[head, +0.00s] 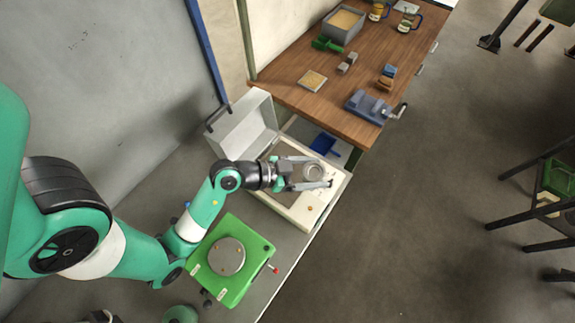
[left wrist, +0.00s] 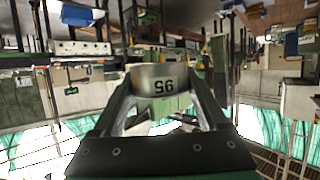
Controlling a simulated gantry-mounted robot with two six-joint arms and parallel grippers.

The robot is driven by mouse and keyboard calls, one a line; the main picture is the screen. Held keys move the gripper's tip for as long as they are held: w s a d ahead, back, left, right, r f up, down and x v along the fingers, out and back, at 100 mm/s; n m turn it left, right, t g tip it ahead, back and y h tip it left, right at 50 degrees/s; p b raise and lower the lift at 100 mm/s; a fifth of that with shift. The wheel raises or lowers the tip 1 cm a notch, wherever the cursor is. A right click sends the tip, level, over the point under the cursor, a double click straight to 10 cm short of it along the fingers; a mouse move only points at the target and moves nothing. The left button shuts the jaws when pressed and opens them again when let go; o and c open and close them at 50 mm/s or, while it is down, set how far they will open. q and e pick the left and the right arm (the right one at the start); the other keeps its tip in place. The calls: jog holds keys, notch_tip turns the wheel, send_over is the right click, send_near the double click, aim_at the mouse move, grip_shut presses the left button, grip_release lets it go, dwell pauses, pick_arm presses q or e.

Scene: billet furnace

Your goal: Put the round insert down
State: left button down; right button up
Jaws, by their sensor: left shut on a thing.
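The round insert (head: 313,171) is a short silvery ring. My left gripper (head: 307,174) is shut on it, with one finger on each side. In the left wrist view the insert (left wrist: 158,84) sits between the fingers and shows the number 95 on its side, upside down. The gripper with the insert is over the front right part of a cream-white box with an open lid (head: 300,212). The gap between insert and box cannot be judged well. My right gripper is not in view.
A green device (head: 207,270) with a round metal plate (head: 227,257) stands in front of the box. Behind is a wooden bench (head: 330,105) with a blue-grey vice (head: 368,106), a grey bin (head: 342,24) and small blocks. A blue tray (head: 323,144) lies beyond the box.

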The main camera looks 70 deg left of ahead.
pick_arm(q)
jog(key=s+a+f+n+y+p, duration=0.1)
jog(key=s+f+n+y+p, duration=0.1)
jog(key=s, duration=0.4)
jog(key=s+a+f+n+y+p, duration=0.2)
jog(key=s+f+n+y+p, duration=0.1)
jog(key=s+p, duration=0.3)
jog(key=shift+s+f+g+y, duration=0.4)
jog(key=shift+s+f+y, duration=0.1)
jog(key=shift+s+y, duration=0.25)
